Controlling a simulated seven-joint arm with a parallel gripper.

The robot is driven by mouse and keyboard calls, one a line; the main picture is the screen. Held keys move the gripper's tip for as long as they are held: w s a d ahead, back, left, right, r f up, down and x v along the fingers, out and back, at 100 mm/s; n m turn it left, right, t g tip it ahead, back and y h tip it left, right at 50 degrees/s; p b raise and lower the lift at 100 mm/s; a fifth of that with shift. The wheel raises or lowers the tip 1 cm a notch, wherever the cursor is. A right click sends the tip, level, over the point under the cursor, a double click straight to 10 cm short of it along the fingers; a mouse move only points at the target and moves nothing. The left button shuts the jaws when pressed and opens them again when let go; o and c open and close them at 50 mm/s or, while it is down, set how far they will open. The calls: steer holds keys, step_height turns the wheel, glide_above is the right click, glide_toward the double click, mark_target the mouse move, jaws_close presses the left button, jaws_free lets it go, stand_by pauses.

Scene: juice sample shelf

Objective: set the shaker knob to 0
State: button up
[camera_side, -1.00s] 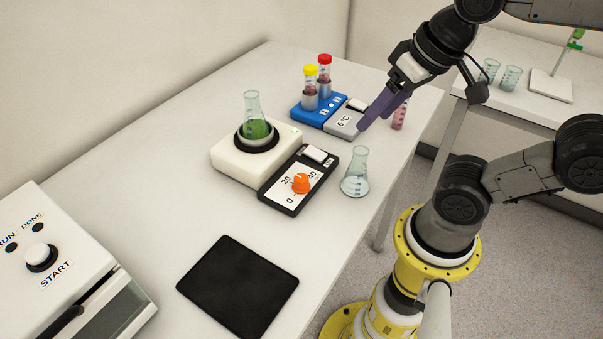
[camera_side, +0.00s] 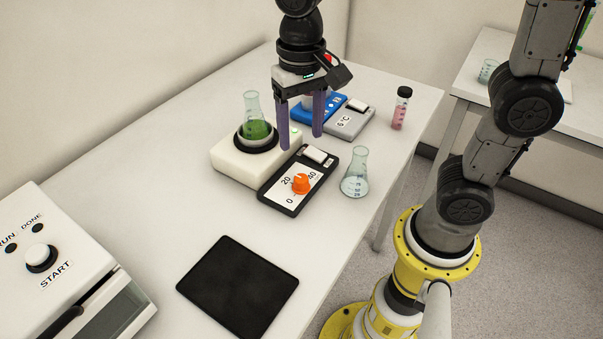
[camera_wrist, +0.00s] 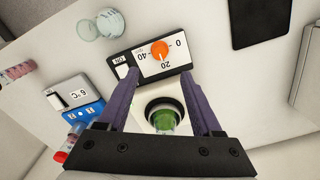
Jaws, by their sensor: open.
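The shaker (camera_side: 232,161) is a white block with a flask of green liquid (camera_side: 256,130) on top. Its black-framed control panel (camera_side: 272,204) has a white dial face marked 0, 20 and 40. The orange knob (camera_side: 301,184) sits on that dial; in the wrist view the knob (camera_wrist: 159,50) has its narrow end near the 20 mark, though the exact setting is hard to read. My gripper (camera_side: 301,142) points down above the shaker and panel, open and empty. In the wrist view its purple fingers (camera_wrist: 160,86) are apart, with the knob beyond them.
An empty flask (camera_side: 355,178) stands right of the panel. A blue and grey tube block (camera_side: 345,123) is behind, partly hidden by my gripper. A capped pink vial (camera_side: 401,108) stands at the right edge. A black mat (camera_side: 238,287) and white START machine (camera_side: 62,270) are in front.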

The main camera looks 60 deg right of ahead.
mark_target(302, 178)
step_height(302, 178, down, 11)
steer(key=shift+f, duration=0.15)
stand_by(0.4)
jaws_close()
